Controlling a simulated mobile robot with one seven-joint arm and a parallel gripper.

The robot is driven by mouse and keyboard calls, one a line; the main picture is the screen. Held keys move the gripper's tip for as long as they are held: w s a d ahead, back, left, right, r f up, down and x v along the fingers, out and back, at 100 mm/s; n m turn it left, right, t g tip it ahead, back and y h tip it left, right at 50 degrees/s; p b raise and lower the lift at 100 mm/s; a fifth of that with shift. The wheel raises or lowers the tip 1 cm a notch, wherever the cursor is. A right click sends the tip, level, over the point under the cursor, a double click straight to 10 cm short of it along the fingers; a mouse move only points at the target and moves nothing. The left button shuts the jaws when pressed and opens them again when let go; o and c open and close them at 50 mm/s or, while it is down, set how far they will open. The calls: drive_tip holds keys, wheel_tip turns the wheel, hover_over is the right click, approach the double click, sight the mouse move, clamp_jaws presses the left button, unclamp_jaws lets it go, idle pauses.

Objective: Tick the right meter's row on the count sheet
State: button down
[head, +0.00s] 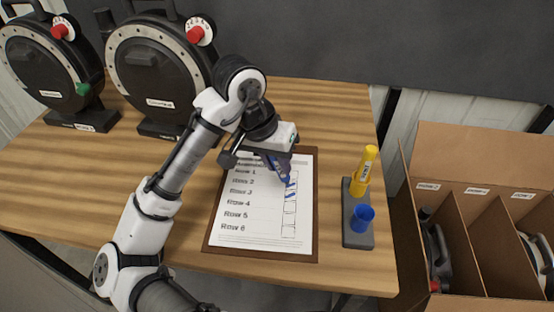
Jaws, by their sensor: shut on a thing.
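The count sheet (262,215) lies on a brown clipboard (213,228) on the table, with rows labelled down to Row 6 and a column of boxes at its right. My gripper (280,162) is over the upper right of the sheet, shut on a blue marker (281,172) that points down at the box column. Blue strokes show in the boxes near Rows 2 and 3; whether the tip touches the paper cannot be told. The right meter (160,70) is a black disc with a red knob (194,35). The left meter (50,60) has red and green knobs.
A grey stand (356,237) right of the clipboard holds a yellow marker (366,168) and a blue cup-like piece (364,217). A divided cardboard box (468,150) with dark items stands beyond the table's right edge. The table's left part (60,180) is clear.

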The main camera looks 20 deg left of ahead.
drive_tip(key=shift+f, duration=0.25)
drive_tip(key=shift+w+d+p, duration=0.55)
drive_tip(key=shift+w+p, duration=0.1)
drive_tip(key=shift+w, duration=0.05)
idle(1.2)
drive_tip(key=shift+r, duration=0.2)
wheel_tip(320, 180, up, 6)
drive_tip(key=p, duration=0.6)
drive_tip(key=shift+f, duration=0.15)
